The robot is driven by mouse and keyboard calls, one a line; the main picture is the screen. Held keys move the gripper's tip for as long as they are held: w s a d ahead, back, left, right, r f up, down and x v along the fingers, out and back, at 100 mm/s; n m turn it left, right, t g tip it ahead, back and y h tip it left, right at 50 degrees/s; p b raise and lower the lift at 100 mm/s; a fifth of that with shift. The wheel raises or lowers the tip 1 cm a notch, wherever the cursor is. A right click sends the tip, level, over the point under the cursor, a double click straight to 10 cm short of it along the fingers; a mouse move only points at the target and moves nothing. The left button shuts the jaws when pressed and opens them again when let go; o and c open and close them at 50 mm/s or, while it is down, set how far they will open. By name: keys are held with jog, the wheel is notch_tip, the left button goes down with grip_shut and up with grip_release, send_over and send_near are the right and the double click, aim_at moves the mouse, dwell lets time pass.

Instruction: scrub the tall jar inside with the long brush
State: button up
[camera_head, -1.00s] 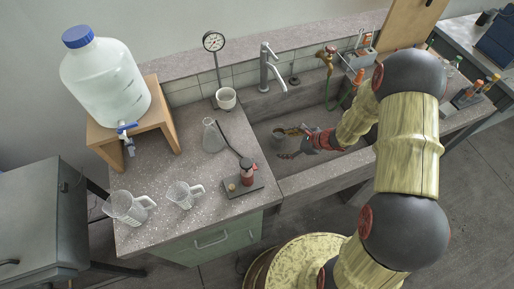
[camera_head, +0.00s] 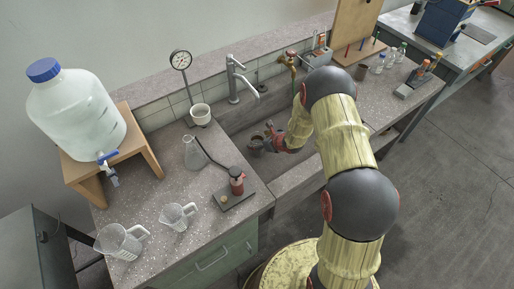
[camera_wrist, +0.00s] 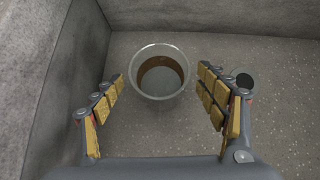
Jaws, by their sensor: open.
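A clear round jar (camera_wrist: 160,58) with a brown layer inside stands upright in the sink. In the wrist view I look down into its open mouth. My gripper (camera_wrist: 160,90) is open, with one padded finger on each side of the jar's near part, and clear gaps show between fingers and glass. In the head view the jar (camera_head: 256,147) is small and dark, just left of my gripper (camera_head: 268,138). I cannot make out a long brush for certain in either view.
The sink walls (camera_wrist: 55,70) rise close on the left and back. A dark drain (camera_wrist: 244,80) lies right of the jar. A tap (camera_head: 235,80) stands behind the sink.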

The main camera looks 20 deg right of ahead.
jog(key=shift+x, duration=1.3)
jog(key=shift+c, duration=1.4)
jog(key=c, duration=1.3)
jog(key=shift+c, duration=0.6)
jog(key=shift+r, duration=0.15)
